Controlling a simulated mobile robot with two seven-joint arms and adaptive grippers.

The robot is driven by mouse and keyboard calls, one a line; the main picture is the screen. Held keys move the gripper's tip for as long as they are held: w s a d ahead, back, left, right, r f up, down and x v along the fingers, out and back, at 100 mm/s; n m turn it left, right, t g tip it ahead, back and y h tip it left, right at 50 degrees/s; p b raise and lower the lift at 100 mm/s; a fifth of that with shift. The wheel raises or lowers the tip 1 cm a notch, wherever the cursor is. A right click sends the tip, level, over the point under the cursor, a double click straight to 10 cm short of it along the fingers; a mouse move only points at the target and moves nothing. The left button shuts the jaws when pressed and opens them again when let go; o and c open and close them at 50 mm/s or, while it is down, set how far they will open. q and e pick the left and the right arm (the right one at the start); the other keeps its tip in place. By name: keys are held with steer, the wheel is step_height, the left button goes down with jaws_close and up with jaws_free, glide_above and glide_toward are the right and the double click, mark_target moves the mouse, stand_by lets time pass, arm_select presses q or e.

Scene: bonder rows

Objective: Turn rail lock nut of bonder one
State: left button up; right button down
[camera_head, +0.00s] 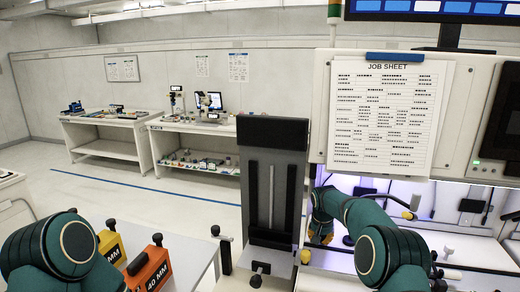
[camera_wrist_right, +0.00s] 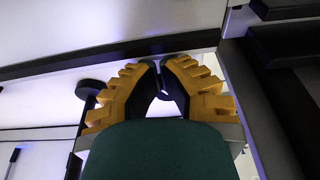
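The white machine (camera_head: 315,110) with the job sheet stands close on the right; I cannot read a number on it. My right arm reaches into its lit lower bay. My right gripper (camera_head: 322,232) is partly hidden there by my arm and the panel edge. In the right wrist view, the yellow-ribbed fingers of my right gripper (camera_wrist_right: 162,64) come close together at the tips, beside a dark rail-like bar. A small dark patch with a bright glint shows between them; I cannot tell if it is a nut. No lock nut is clearly visible. My left gripper is out of view.
A job sheet (camera_head: 385,115) hangs on the machine. A dark upright slotted unit (camera_head: 272,185) stands left of the bay. A yellow box (camera_head: 111,248) and an orange box (camera_head: 148,270) marked 40 MM sit front left. Worktables stand at the back, with open floor before them.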

steer(key=shift+a, duration=0.2)
steer(key=shift+w+a, duration=0.2)
steer(key=shift+a+p, duration=0.2)
steer(key=shift+p, duration=0.1)
steer(key=shift+w+a, duration=0.1)
steer(key=shift+a, duration=0.2)
steer(key=shift+s+a+f, duration=0.1)
steer(key=shift+s+a, duration=0.05)
steer(key=shift+s, duration=0.1)
steer(key=shift+w+d+p+v, duration=0.1)
steer(key=shift+w+p+v, duration=0.1)
steer(key=shift+p+v, duration=0.65)
steer(key=shift+w+d+p+v, duration=0.1)
steer(key=shift+w+p+v, duration=0.15)
steer(key=shift+v, duration=0.95)
steer(key=shift+w+p+v, duration=0.15)
steer(key=shift+p+v, duration=0.5)
steer(key=shift+v, duration=0.4)
steer(key=shift+d, duration=0.2)
